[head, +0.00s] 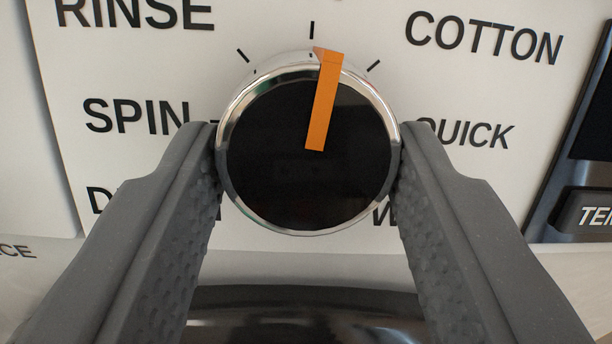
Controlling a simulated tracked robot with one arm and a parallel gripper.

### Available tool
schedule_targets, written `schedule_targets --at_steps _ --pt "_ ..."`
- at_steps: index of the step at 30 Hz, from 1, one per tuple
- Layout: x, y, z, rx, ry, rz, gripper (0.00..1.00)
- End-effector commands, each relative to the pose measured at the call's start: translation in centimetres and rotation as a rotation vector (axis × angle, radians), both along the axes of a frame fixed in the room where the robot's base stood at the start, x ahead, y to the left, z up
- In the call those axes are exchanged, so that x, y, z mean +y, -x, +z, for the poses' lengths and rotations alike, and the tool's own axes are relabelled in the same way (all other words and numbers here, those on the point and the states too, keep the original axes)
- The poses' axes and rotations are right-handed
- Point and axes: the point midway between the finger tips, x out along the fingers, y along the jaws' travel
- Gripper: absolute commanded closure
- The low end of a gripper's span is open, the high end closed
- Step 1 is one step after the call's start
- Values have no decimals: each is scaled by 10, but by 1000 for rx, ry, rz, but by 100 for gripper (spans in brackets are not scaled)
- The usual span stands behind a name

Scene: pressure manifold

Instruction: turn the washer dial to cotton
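The washer dial (290,185) is a round black knob with a chrome rim, in the middle of the head view. Its orange pointer (322,105) points up and slightly right, just right of the top tick mark. The COTTON label (484,38) is at the upper right, past the tick at the dial's upper right. My gripper (308,165) has one grey finger on each side of the dial, at the rim. Both fingers appear to touch the rim, and the gripper looks shut on the dial.
RINSE (135,14) and SPIN (136,116) labels are at left, QUICK (466,133) at right. Lower labels are partly hidden by my fingers. A dark panel with a button (588,214) is at the right edge. A dark glossy surface (300,312) lies below the dial.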

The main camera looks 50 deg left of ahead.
Motion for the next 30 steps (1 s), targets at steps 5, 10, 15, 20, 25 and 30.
schedule_targets --at_steps 5,10,15,20,25,30 --pt "-1 1 5 108 -81 -37 81" --pt "-1 1 6 219 -166 -74 81" --pt "-1 1 5 323 -247 -108 81" --pt "-1 1 5 402 -312 -135 81" --pt "-2 1 4 461 -361 -156 81" --pt "-2 0 4 495 -390 -169 81"
